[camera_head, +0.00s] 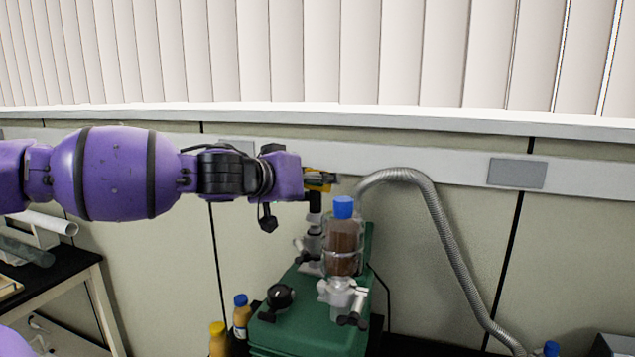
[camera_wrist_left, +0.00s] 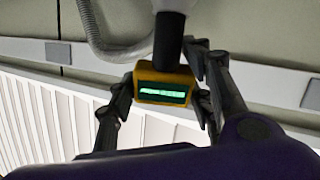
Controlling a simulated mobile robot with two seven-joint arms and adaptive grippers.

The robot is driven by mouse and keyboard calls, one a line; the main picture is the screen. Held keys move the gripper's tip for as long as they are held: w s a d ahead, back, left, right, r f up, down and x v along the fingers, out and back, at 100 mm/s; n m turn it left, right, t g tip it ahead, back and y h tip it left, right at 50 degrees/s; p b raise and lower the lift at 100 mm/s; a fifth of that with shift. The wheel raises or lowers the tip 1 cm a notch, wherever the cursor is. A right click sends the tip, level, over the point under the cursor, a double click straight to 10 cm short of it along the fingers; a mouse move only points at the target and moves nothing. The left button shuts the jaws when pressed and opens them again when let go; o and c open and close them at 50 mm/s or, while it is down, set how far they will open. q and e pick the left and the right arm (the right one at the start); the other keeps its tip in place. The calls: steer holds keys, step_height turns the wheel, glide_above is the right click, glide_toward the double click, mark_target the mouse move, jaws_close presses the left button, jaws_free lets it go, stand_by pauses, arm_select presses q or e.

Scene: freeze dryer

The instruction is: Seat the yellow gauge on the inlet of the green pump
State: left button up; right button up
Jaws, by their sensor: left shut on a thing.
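The yellow gauge (camera_head: 314,188) is held in my left gripper (camera_head: 322,180), above the back of the green pump (camera_head: 300,333). In the left wrist view the gauge (camera_wrist_left: 163,73) has a lit green display and a black stem, and the fingers of my gripper (camera_wrist_left: 163,97) close on its sides. In the head view the stem points down, over a grey metal fitting (camera_head: 312,243) on the pump that looks like the inlet. I cannot tell whether the stem touches this fitting. My right gripper is out of view.
A glass vessel with brown liquid and a blue cap (camera_head: 342,207) stands just right of the stem. A ribbed hose (camera_head: 440,228) arches to the right. Bottles (camera_head: 242,316) stand left of the pump. A black-topped table (camera_head: 62,267) is at the left. The wall is behind.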

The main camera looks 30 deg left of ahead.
arm_select(q)
steer(key=shift+a, duration=0.1)
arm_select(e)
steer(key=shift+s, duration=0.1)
arm_select(q)
steer(key=shift+f, duration=0.2)
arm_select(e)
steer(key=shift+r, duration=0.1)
arm_select(q)
steer(key=shift+f, duration=0.45)
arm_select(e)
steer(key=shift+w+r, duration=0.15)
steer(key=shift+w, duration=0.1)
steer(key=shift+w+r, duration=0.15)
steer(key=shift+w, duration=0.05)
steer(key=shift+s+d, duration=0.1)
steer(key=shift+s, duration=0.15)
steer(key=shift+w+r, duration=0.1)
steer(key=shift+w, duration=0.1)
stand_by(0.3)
arm_select(q)
steer(key=shift+f+p, duration=0.1)
steer(key=shift+p, duration=0.2)
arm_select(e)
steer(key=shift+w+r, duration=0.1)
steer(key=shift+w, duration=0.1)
